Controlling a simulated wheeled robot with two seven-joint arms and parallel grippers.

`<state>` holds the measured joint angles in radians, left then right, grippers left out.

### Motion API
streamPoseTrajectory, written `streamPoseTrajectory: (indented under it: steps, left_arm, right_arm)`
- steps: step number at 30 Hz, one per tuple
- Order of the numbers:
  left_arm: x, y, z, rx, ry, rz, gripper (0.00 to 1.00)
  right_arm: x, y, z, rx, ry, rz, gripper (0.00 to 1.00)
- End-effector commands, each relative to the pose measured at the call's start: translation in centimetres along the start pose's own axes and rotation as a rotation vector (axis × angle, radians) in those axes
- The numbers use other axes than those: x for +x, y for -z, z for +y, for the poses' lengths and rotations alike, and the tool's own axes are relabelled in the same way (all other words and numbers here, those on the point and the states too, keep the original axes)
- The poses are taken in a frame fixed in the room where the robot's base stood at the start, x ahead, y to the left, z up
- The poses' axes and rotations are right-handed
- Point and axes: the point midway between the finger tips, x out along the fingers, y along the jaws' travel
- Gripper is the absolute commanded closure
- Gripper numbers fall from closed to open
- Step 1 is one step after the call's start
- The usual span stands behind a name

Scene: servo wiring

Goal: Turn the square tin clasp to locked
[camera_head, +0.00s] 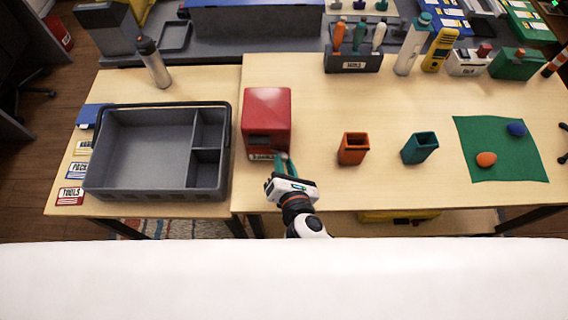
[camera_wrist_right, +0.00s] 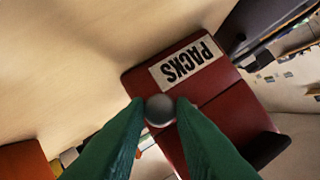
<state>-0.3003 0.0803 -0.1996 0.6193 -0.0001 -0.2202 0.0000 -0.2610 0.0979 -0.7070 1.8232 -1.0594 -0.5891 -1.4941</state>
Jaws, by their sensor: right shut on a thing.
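The square tin is a red box (camera_head: 268,105) on the near left part of the right table. It also shows in the right wrist view (camera_wrist_right: 222,112), with a white label reading "PACKS" on its front. My right gripper (camera_head: 284,164) is at the tin's near face. In the right wrist view its green fingers are shut on a grey round knob (camera_wrist_right: 160,110), which looks like the tin's clasp. The fingers hide the rest of the clasp, so I cannot tell its turn angle. My left gripper is not in view.
A grey divided tray (camera_head: 140,150) stands left of the tin. An orange cup (camera_head: 353,149) and a teal cup (camera_head: 420,148) stand to the right. A green mat (camera_head: 495,165) with two small lumps lies farther right. The tabletop between tin and orange cup is clear.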

Motion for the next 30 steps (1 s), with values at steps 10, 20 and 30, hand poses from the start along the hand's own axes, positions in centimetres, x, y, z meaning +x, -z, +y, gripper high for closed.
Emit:
streamPoseTrajectory:
  steps: [10, 20, 30]
  left_arm:
    - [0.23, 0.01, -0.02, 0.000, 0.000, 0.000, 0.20]
    - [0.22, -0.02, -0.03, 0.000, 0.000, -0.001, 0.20]
    - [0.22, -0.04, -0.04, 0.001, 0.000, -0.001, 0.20]
  right_arm:
    - [0.02, 0.01, 0.10, 0.057, 0.023, 0.001, 1.00]
    - [0.01, 0.03, 0.09, 0.056, 0.023, 0.001, 0.74]
    - [0.01, 0.03, 0.07, 0.056, 0.023, 0.001, 0.56]
